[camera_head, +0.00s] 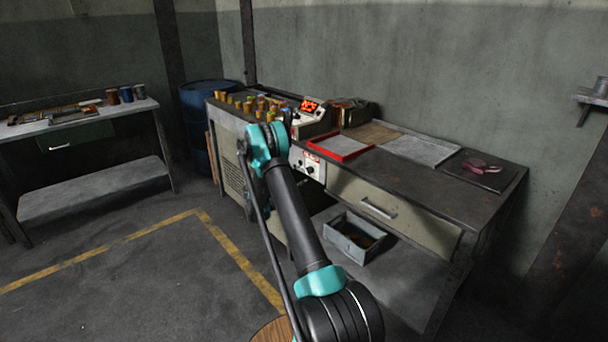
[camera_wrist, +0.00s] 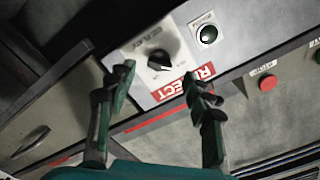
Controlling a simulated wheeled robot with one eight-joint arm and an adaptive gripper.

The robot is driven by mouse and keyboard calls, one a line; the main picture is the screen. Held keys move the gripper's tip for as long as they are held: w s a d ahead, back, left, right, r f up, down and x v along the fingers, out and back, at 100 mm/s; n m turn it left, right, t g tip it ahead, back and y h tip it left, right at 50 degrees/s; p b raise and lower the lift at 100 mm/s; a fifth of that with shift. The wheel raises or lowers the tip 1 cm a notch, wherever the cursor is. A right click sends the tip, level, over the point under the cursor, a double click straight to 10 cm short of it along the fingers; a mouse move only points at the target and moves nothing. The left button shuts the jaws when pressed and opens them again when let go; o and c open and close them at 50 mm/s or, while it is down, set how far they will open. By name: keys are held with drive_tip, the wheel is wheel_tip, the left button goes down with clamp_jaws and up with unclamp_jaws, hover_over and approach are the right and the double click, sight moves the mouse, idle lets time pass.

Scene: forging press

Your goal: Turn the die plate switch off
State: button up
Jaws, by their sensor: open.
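A rotary switch with a black knob (camera_wrist: 160,60) sits on a pale panel (camera_wrist: 183,55) in the wrist view. The small lettering beside it is too blurred to read, so I cannot confirm that it is the die plate switch. My gripper (camera_wrist: 159,73) is open and empty, its two dark green fingers on either side of the line to the knob. Contact with the knob cannot be told. In the head view the switch panel (camera_head: 307,164) shows on the bench front, right of my arm; my gripper's fingers are hidden there.
Close to the knob are a dark round button (camera_wrist: 208,35) and a red REJECT label (camera_wrist: 182,87). A red push button (camera_wrist: 267,83) is farther right. The workbench (camera_head: 430,180) has a drawer handle (camera_head: 378,208) and a grey bin (camera_head: 355,238) below.

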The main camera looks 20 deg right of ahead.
drive_tip(key=v, duration=0.7)
drive_tip(key=shift+a, duration=0.3)
drive_tip(key=shift+s, duration=0.1)
